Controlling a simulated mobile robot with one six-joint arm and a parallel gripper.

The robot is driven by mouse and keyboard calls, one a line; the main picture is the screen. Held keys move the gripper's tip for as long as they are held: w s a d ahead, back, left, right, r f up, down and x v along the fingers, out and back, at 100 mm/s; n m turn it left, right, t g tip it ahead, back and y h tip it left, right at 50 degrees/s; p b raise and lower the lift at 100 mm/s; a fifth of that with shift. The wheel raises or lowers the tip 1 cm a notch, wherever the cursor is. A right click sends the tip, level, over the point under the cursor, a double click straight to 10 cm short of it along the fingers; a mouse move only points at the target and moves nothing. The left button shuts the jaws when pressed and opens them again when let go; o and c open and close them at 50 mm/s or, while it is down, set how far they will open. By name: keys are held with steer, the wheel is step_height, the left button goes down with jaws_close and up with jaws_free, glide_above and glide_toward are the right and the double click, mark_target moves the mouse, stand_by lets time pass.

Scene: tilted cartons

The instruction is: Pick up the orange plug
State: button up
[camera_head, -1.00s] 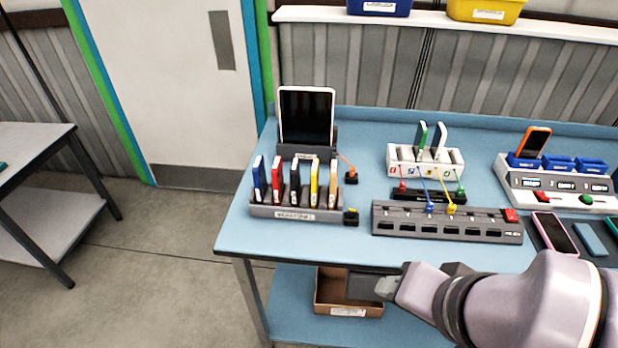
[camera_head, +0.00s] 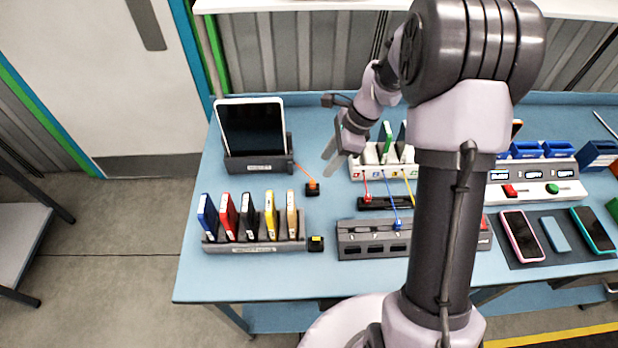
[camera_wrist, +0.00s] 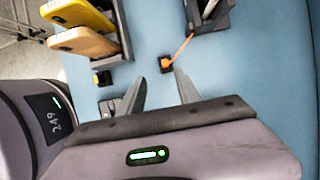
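The orange plug (camera_head: 312,185) sits in a small black socket block (camera_head: 312,190) on the blue table, with an orange cable running up left to the tablet stand. In the wrist view the orange plug (camera_wrist: 165,63) shows on its dark block, beyond the fingertips and a little right of the gap between them. My gripper (camera_head: 333,158) is above the table, up and to the right of the plug in the head view. Its two fingers are apart and nothing is between them, as the wrist view (camera_wrist: 160,85) also shows.
A tablet stand (camera_head: 258,163) is behind the plug on the left. A rack (camera_head: 255,245) of upright coloured cases and a black-yellow block (camera_head: 316,243) stand in front. A white dock (camera_head: 360,170) and a grey power strip (camera_head: 372,240) are to the right.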

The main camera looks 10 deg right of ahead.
mark_target(312, 181)
steer(key=b+x, duration=0.1)
steer(key=x, duration=0.4)
steer(key=shift+w+f, duration=0.15)
steer(key=shift+f, duration=0.05)
steer(key=x, duration=0.1)
steer(key=b+x, duration=0.1)
steer(key=x, duration=0.2)
steer(key=shift+w+f+b, duration=0.3)
steer(key=shift+w, duration=0.05)
steer(key=shift+r, duration=0.15)
jaws_close()
